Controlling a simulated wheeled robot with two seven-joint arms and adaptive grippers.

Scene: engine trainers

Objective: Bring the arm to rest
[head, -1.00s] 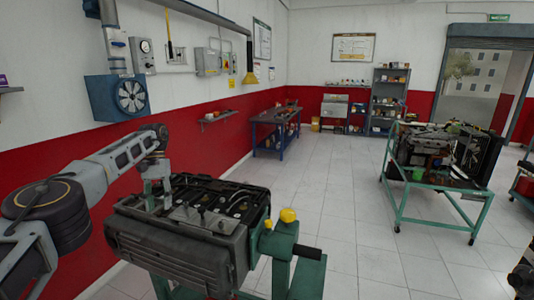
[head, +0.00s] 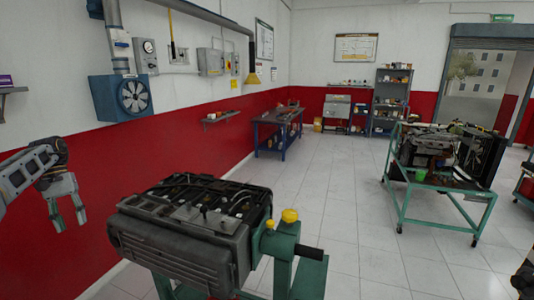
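My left arm comes in at the left edge. My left gripper (head: 69,221) hangs with its fingers pointing down, in front of the red lower wall. Its two fingers are apart with nothing between them. It is to the left of the engine trainer (head: 180,245) and clear of it. The engine sits on a green stand (head: 308,272) with yellow knobs at its right. My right gripper cannot be made out; only a dark part shows at the lower right edge, too cut off to name.
A second engine on a green wheeled frame (head: 440,185) stands at the right. A blue workbench (head: 277,133) and a grey shelf (head: 390,101) are at the back. A blue fan box (head: 122,98) is on the left wall. The middle floor (head: 345,205) is clear.

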